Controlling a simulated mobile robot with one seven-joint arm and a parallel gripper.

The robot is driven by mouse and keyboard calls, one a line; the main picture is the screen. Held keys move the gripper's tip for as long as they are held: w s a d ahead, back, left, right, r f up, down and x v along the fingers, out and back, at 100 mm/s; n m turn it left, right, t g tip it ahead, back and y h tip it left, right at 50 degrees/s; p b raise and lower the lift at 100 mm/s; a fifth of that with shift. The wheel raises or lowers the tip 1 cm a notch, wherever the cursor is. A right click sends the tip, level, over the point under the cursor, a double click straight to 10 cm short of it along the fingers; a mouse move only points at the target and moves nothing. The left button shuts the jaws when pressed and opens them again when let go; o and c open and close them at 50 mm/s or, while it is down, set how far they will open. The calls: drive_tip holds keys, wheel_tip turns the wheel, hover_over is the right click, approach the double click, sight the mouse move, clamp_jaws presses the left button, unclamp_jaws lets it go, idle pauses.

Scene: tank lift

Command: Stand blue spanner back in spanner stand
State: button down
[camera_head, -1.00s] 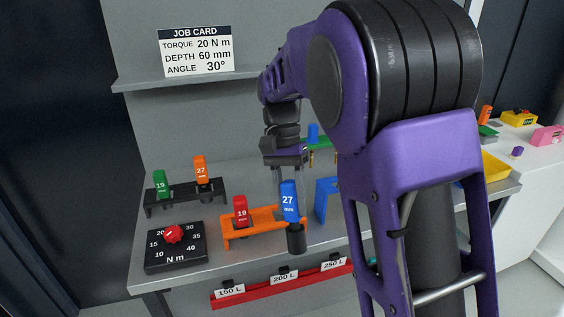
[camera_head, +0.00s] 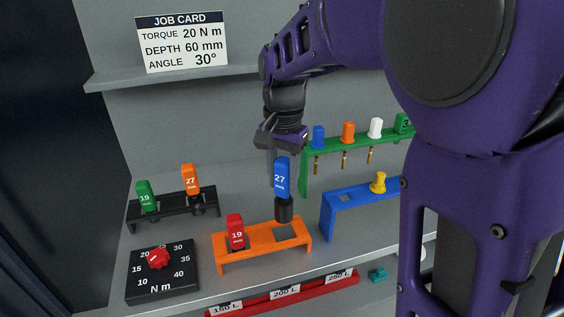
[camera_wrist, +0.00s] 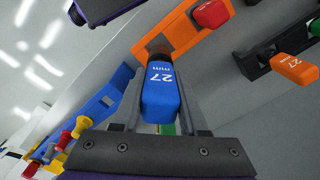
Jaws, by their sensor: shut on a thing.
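The blue spanner (camera_head: 282,178), marked 27 mm, is upright with its dark socket end down. My gripper (camera_head: 282,158) is shut on its blue upper part, and in the wrist view the blue spanner (camera_wrist: 160,88) sits between the two fingers (camera_wrist: 160,115). The orange spanner stand (camera_head: 250,257) is on the bench with a red 19 spanner (camera_head: 236,230) in its left place. Its right place is an empty square hole (camera_head: 288,233). The blue spanner's socket end is just above and behind that hole in the head view; the exact gap is unclear.
A black stand (camera_head: 175,212) holds a green 19 and an orange 27 spanner. A torque dial (camera_head: 160,270) is at the front left. A blue rack (camera_head: 345,201) with a yellow piece and a green rack (camera_head: 350,143) stand to the right. A job card (camera_head: 183,42) is above.

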sight(283, 213)
drive_tip(key=shift+r, duration=0.2)
drive_tip(key=shift+f, duration=0.1)
drive_tip(key=shift+f+b, duration=0.9)
drive_tip(key=shift+f, duration=0.95)
drive_tip(key=shift+p, duration=0.35)
drive_tip(key=shift+f, duration=0.1)
drive_tip(key=shift+f+b, duration=1.8)
drive_tip(key=shift+f, duration=1.2)
drive_tip(key=shift+c, duration=1.8)
unclamp_jaws()
